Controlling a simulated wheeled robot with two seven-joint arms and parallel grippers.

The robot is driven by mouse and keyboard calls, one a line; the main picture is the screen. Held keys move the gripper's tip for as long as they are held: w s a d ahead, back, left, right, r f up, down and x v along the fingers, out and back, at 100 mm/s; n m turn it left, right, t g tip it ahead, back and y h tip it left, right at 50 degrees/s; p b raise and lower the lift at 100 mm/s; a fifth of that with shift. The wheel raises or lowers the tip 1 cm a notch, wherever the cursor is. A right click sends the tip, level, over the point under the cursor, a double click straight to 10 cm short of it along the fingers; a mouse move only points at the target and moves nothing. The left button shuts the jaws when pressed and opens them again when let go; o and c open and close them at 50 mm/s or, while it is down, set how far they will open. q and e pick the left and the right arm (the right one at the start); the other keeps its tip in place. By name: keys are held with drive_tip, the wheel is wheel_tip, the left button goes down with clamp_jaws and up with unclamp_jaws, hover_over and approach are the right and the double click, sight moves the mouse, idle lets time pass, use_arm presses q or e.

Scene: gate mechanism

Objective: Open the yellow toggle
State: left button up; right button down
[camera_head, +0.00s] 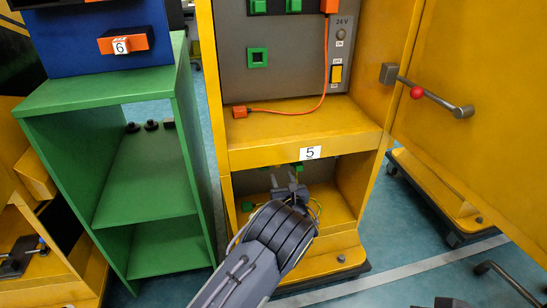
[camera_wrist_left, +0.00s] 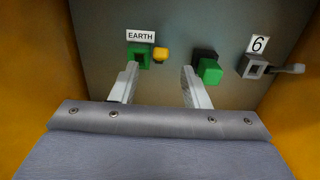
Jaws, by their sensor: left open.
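In the left wrist view, a small yellow toggle (camera_wrist_left: 161,54) sits on a grey panel just right of a green square socket (camera_wrist_left: 138,56) under the EARTH label. My left gripper (camera_wrist_left: 160,73) is open and empty, with its fingers on either side of the toggle in the picture; I see no contact. In the head view, the left gripper (camera_head: 287,186) reaches into the lower compartment of the yellow cabinet (camera_head: 270,154), below label 5. The toggle cannot be made out there.
Right of the toggle are a green block (camera_wrist_left: 210,71) and a grey lever part (camera_wrist_left: 257,67) under label 6. Yellow walls close in both sides. A green shelf (camera_head: 150,180) stands left of the cabinet; an open yellow door (camera_head: 480,60) stands right.

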sight(278, 166)
use_arm(q)
drive_tip(key=b+x, duration=0.2)
drive_tip(key=x, duration=0.4)
drive_tip(key=shift+w+f+b, duration=0.1)
drive_tip(key=shift+w+b, duration=0.2)
drive_tip(key=shift+w, duration=0.1)
drive_tip(key=shift+w+a, duration=0.2)
drive_tip(key=shift+w, duration=0.3)
clamp_jaws()
